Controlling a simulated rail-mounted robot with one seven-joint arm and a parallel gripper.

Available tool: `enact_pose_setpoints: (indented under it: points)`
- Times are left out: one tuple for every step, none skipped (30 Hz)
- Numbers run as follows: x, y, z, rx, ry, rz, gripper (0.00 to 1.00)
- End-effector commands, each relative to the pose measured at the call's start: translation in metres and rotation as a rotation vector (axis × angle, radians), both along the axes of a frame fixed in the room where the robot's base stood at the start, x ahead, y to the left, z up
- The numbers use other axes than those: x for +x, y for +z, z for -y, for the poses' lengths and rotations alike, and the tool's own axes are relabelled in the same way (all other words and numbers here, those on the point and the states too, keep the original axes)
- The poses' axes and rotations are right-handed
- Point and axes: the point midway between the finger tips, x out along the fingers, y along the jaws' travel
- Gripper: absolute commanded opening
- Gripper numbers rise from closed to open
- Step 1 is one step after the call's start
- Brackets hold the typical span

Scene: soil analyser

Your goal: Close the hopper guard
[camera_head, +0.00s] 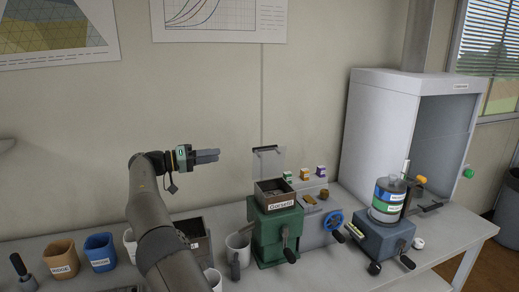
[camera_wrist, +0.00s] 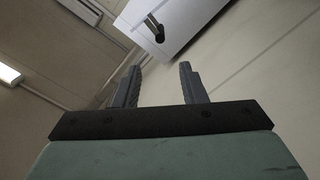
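The hopper guard (camera_head: 267,168) is a clear upright panel with a dark handle bar along its top. It stands raised behind the open-topped brown hopper (camera_head: 274,193), which sits on the green crusher (camera_head: 277,228). My gripper (camera_head: 218,155) is up in the air to the left of the guard, near the height of its handle, pointing right and apart from it. In the wrist view my gripper (camera_wrist: 159,82) shows two separated fingers with nothing between them. A pale panel with a dark handle (camera_wrist: 155,28) shows beyond them; I cannot tell whether it is the guard.
A blue handwheel (camera_head: 334,220) and small coloured boxes are right of the hopper. A blue-grey device with a jar (camera_head: 388,200) stands farther right, before a white cabinet (camera_head: 376,130). Cups, including a blue one (camera_head: 100,252), are at left. Air above the bench is clear around my gripper.

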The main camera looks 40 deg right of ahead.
Motion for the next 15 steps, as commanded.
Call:
enact_pose_setpoints:
  points:
    - [-0.001, 0.001, 0.003, -0.005, -0.001, 0.002, 0.38]
    - [-0.002, 0.001, 0.006, -0.005, -0.002, 0.003, 0.38]
    - [-0.003, 0.001, 0.011, -0.004, -0.003, 0.002, 0.38]
    - [-0.005, 0.001, 0.015, -0.003, -0.003, 0.001, 0.38]
    - [-0.006, 0.001, 0.02, -0.002, -0.003, 0.001, 0.38]
    - [-0.009, 0.001, 0.027, 0.0, -0.003, 0.0, 0.38]
    - [-0.011, 0.001, 0.033, 0.001, -0.004, 0.0, 0.38]
    - [-0.012, 0.002, 0.039, 0.0, -0.003, 0.0, 0.38]
    - [-0.015, 0.002, 0.048, 0.0, -0.004, -0.001, 0.38]
    - [-0.017, 0.002, 0.055, 0.001, -0.004, -0.001, 0.38]
    - [-0.019, 0.002, 0.061, 0.001, -0.004, -0.001, 0.38]
    - [-0.021, 0.003, 0.069, 0.002, -0.003, -0.001, 0.38]
    - [-0.023, 0.002, 0.076, 0.003, -0.004, -0.001, 0.38]
    - [-0.025, 0.002, 0.082, 0.002, -0.004, 0.0, 0.38]
    - [-0.027, 0.002, 0.091, 0.002, -0.003, -0.001, 0.38]
